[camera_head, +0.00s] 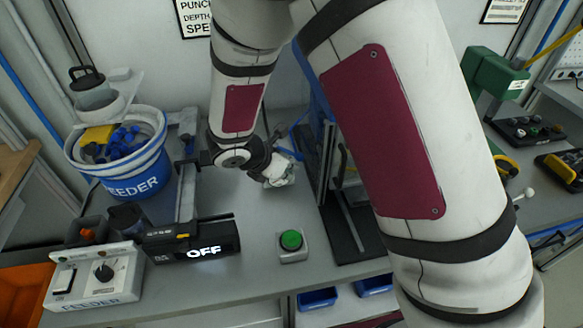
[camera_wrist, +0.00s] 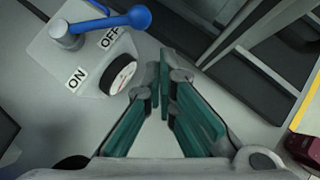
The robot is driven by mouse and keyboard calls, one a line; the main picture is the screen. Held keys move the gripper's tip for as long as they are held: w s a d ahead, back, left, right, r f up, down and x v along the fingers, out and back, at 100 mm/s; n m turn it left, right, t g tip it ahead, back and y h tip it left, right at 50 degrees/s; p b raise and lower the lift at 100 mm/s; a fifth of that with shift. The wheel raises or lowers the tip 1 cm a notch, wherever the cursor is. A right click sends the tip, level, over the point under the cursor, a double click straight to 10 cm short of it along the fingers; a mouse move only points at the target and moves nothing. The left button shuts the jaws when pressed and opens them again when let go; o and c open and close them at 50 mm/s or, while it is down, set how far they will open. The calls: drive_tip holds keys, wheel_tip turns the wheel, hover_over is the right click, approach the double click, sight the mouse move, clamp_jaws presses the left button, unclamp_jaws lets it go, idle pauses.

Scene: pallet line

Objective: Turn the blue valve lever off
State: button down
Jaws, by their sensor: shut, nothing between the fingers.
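The blue valve lever (camera_wrist: 105,23) has a round blue knob and sits on a pale grey valve block (camera_wrist: 52,60) in the wrist view. It runs from its pivot to the right, beside the OFF label (camera_wrist: 109,37). The ON label (camera_wrist: 77,77) lies below, away from the lever. My gripper (camera_wrist: 161,72) has its green fingers shut and empty. Its tips are right of and below the knob, apart from it in the picture. In the head view the lever (camera_head: 288,153) shows just beyond my gripper (camera_head: 279,180).
A black-rimmed round part (camera_wrist: 118,74) is on the valve block near my fingers. A dark frame (camera_head: 327,155) stands just right of the valve. A green button (camera_head: 291,240), a display reading OFF (camera_head: 204,252) and a blue feeder bucket (camera_head: 140,182) share the bench.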

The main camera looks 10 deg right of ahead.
drive_tip(key=s+d+v, duration=0.1)
drive_tip(key=s+v, duration=0.1)
drive_tip(key=v, duration=0.9)
drive_tip(key=s+d+r+m+g+y, duration=0.2)
drive_tip(key=s+d+r+m, duration=0.5)
drive_tip(key=d+r+m, duration=0.4)
drive_tip(key=s+d+r+m+t+y, duration=0.2)
drive_tip(key=s+r+m+y, duration=0.2)
drive_tip(key=s+r+m, duration=0.3)
drive_tip(key=shift+s+d+m+t, duration=0.2)
drive_tip(key=shift+s+m+t, duration=0.2)
drive_tip(key=shift+s+m, duration=2.65)
drive_tip(key=shift+w+m, duration=0.55)
